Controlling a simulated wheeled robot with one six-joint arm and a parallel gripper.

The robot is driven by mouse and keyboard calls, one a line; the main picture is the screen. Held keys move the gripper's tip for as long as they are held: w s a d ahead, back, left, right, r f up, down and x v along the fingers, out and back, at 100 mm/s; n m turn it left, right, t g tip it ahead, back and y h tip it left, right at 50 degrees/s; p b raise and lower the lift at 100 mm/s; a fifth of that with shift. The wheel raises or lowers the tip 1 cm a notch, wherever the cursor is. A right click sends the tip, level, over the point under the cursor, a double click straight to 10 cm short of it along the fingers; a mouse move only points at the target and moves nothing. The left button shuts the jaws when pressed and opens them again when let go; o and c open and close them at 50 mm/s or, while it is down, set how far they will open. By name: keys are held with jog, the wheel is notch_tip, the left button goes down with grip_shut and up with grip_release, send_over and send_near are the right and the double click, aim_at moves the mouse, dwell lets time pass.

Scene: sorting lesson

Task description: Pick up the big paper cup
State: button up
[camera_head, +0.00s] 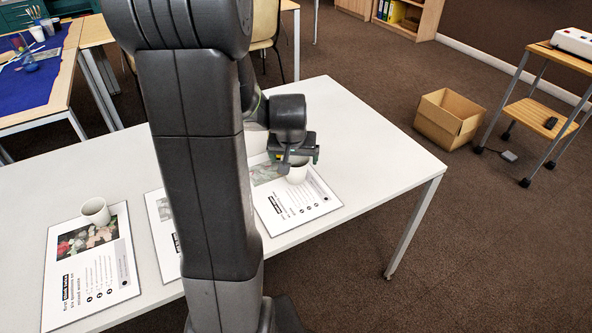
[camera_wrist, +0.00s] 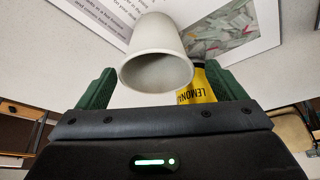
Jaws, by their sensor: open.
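A white paper cup (camera_head: 297,174) stands on the right-hand printed sheet, partly hidden by my gripper (camera_head: 296,155). In the wrist view this cup (camera_wrist: 157,52) shows its open mouth towards me, between the green fingers of my gripper (camera_wrist: 162,90). The fingers are apart and nothing is held; I cannot tell how far the cup is from them. Another white cup (camera_head: 96,211) stands upright on the left-hand sheet. I cannot tell for sure which cup is bigger.
A yellow lemonade container (camera_wrist: 196,82) is close beside the cup, near the right finger. Printed sheets (camera_head: 300,205) (camera_head: 122,262) lie on the white table (camera_head: 355,130). The table's right end is clear. A cardboard box (camera_head: 436,122) and a small trolley (camera_head: 537,117) stand beyond it.

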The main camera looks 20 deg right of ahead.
jog(key=shift+s+x, duration=0.15)
jog(key=shift+x, duration=1.15)
jog(key=shift+s+x, duration=0.1)
jog(key=shift+x, duration=1.2)
jog(key=c, duration=1)
